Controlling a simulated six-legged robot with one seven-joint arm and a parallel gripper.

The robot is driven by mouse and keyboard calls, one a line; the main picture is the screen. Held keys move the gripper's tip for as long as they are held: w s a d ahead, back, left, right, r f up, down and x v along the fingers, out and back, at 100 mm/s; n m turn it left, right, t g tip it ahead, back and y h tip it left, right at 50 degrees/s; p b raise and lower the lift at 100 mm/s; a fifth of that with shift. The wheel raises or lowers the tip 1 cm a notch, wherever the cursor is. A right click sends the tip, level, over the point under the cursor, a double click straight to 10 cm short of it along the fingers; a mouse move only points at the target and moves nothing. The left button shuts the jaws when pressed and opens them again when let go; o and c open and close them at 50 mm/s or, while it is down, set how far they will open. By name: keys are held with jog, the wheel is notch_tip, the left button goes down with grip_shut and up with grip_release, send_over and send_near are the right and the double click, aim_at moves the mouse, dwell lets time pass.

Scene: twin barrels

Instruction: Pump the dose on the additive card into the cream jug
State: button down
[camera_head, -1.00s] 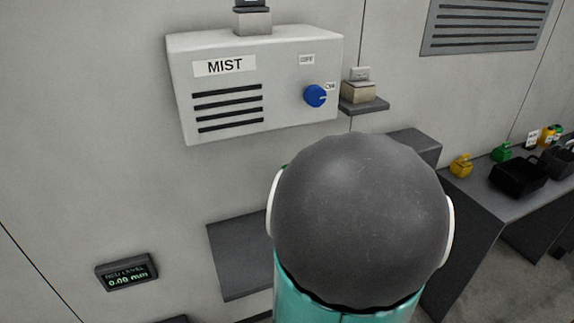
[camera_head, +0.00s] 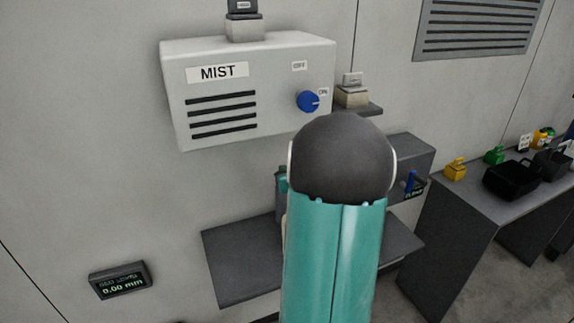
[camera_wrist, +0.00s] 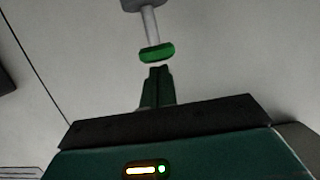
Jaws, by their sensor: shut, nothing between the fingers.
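In the wrist view my gripper (camera_wrist: 158,73) is shut and empty, its fingertips pointing up the picture. Just beyond them is a green, rounded cap (camera_wrist: 155,53) on a grey stem, which runs up to a dark grey part at the top edge. A narrow gap shows between the fingertips and the cap; I cannot tell if this is the pump. In the head view my own arm hides my gripper and much of the shelf (camera_head: 235,275). I cannot make out the cream jug or the additive card in either view.
A white MIST box (camera_head: 225,125) with a blue knob (camera_head: 308,102) is on the wall. A display (camera_head: 118,281) reads 0.00 mm. A grey box with a blue lever (camera_head: 411,181) stands behind my arm. The right table holds a black bin (camera_head: 510,180) and yellow and green items.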

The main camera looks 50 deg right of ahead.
jog(key=shift+f, duration=0.1)
jog(key=shift+f, duration=1.5)
